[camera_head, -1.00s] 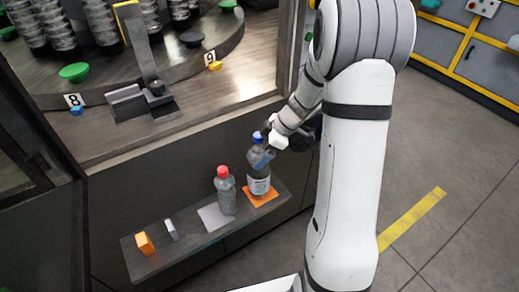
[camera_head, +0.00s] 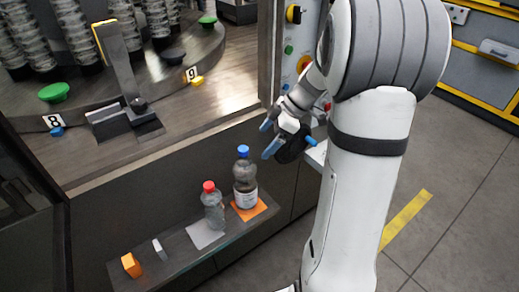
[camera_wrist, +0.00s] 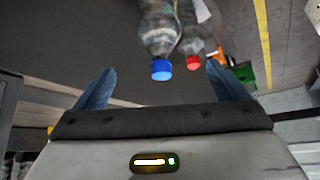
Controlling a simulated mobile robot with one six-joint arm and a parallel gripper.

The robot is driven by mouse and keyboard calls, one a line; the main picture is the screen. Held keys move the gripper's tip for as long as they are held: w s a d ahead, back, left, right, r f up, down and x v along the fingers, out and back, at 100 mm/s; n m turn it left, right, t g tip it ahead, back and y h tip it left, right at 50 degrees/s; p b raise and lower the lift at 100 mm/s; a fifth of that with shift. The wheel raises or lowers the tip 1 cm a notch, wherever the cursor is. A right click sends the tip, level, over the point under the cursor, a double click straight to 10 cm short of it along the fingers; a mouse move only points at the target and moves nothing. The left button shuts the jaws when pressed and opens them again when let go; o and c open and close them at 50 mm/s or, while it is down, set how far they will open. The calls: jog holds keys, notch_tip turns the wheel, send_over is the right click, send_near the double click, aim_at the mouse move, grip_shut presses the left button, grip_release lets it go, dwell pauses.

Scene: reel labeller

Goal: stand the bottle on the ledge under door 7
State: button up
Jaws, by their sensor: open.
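A bottle with a blue cap (camera_head: 245,182) stands upright on an orange mat at the right end of the ledge (camera_head: 180,262). A second bottle with a red cap (camera_head: 212,208) stands left of it on a grey mat. My gripper (camera_head: 268,139) is open and empty, above and right of the blue-capped bottle. In the wrist view the blue-capped bottle (camera_wrist: 158,35) and the red-capped bottle (camera_wrist: 190,42) lie beyond the fingertips, with clear space between them and the fingers. A sign reading 7 does not show.
An orange block (camera_head: 131,265) and a small grey block (camera_head: 160,249) sit on the ledge's left part. Above is a turntable deck with signs 8 (camera_head: 53,121) and 9 (camera_head: 191,74).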

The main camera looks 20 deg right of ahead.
jog(key=s+a+r+m+h, duration=0.2)
jog(key=s+a+m+h, duration=0.1)
jog(key=s+m, duration=0.4)
jog(key=s+a+r+m+h, duration=0.2)
jog(key=s+m, duration=0.5)
jog(key=s, duration=0.6)
jog(key=shift+a+m+t+h, duration=0.4)
jog(key=shift+a+h, duration=0.3)
jog(key=shift+a, duration=0.15)
